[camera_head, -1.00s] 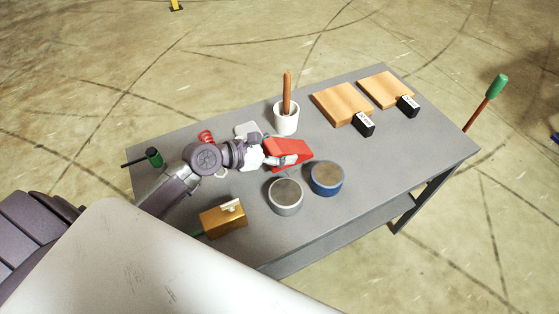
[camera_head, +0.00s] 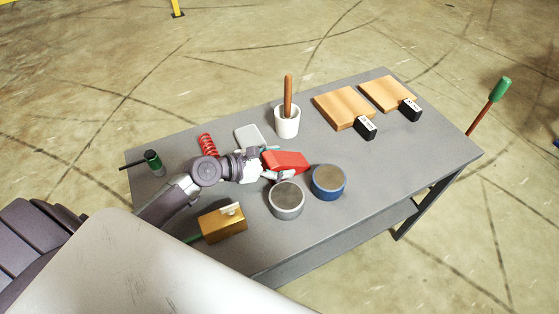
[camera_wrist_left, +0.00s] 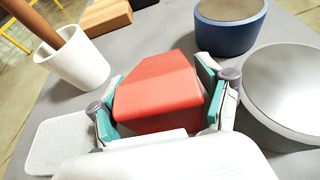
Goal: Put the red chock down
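The red chock (camera_head: 287,160) is a wedge-shaped block near the middle of the grey table (camera_head: 400,160). In the left wrist view the chock (camera_wrist_left: 160,92) sits between the teal pads of my left gripper (camera_wrist_left: 160,108), with a pad against or very close to each side. The left gripper (camera_head: 268,164) reaches it from the left in the head view. Whether the chock's underside touches the table is hidden. My right gripper is not in view.
A grey-rimmed round tin (camera_head: 286,201) and a blue one (camera_head: 328,182) stand close in front of the chock. A white cup (camera_head: 287,121) with a brown stick is behind.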

